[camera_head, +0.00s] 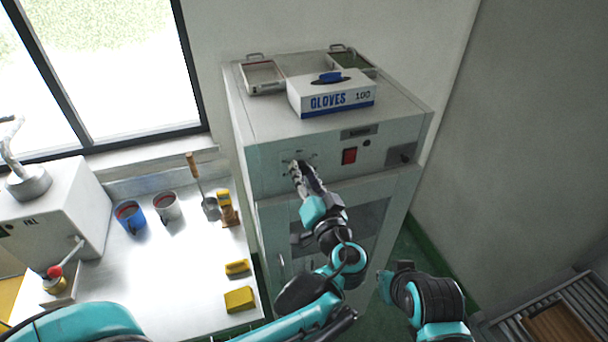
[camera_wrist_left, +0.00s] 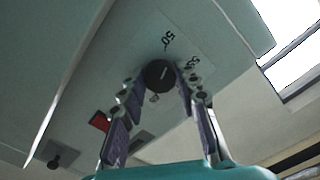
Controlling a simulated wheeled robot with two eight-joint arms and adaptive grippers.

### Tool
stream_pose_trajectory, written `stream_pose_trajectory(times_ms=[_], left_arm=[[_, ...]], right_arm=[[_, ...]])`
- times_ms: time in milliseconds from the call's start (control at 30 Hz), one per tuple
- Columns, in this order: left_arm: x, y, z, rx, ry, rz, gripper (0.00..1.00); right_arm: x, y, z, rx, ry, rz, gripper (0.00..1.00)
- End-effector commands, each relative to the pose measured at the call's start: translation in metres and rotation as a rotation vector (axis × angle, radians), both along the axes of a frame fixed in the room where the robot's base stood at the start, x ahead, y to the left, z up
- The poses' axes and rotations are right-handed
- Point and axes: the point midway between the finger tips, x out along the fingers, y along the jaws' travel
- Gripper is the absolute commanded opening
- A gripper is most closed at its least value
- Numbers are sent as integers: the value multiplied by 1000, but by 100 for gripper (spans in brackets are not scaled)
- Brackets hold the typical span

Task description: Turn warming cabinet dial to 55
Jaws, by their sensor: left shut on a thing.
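The warming cabinet (camera_head: 278,203) is a pale grey-green box against the wall, with a control strip along its upper front. In the left wrist view its dial (camera_wrist_left: 160,74) is a round black knob on a light plate. A printed 50 and a second number, partly covered, sit beside it. A pale line shows on the knob, but I cannot tell exactly which number it meets. My left gripper (camera_head: 297,168) is at the dial, its two fingers closed on either side of the knob; it also shows in the left wrist view (camera_wrist_left: 158,86). In the head view it hides the dial.
A red switch (camera_head: 349,156) sits right of the dial. A glove box (camera_head: 332,97) and trays (camera_head: 264,77) stand on the cabinet. The metal bench (camera_head: 185,267) at left holds cups and yellow blocks. Part of my right arm (camera_head: 430,299) shows at lower right.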

Motion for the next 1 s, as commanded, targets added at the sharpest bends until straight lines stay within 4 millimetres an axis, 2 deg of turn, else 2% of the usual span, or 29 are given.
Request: stream_pose_trajectory(times_ms=[600,1000], left_arm=[[0,0,0,536,173,-1,3],[0,0,1,761,246,-1,3]], right_arm=[[0,0,-8,0,0,0,0],[0,0,-10,0,0,0,0]])
